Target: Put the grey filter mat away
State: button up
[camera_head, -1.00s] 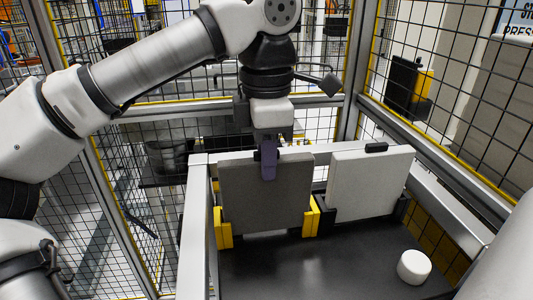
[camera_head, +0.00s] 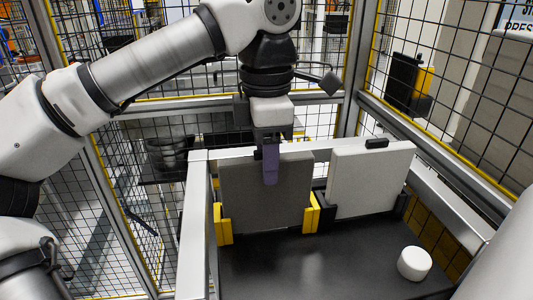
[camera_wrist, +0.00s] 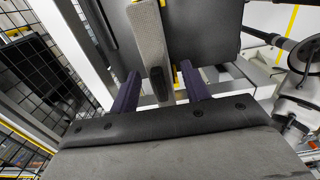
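The grey filter mat (camera_head: 240,195) stands nearly upright in the yellow holder (camera_head: 224,225) at the middle of the head view, its lower edge between the yellow side pieces. In the wrist view the mat (camera_wrist: 148,32) shows edge-on, with a black tab (camera_wrist: 158,84) at its near end. My gripper (camera_head: 270,165) is at the mat's top edge, one purple finger in front of its face. In the wrist view my gripper (camera_wrist: 160,88) is open, with one finger on each side of the tab and visible gaps between. The far finger is hidden in the head view.
A white mat (camera_head: 370,180) with a black tab stands in a black holder (camera_head: 408,205) to the right. A white round knob (camera_head: 414,263) sits on the dark tabletop (camera_head: 310,265). Pale frame bars (camera_head: 195,235) and mesh fencing (camera_head: 450,80) surround the table.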

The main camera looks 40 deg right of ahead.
notch_tip(320, 180, up, 14)
jog(key=p, duration=0.6)
jog(key=shift+f, duration=0.15)
dwell(1.5)
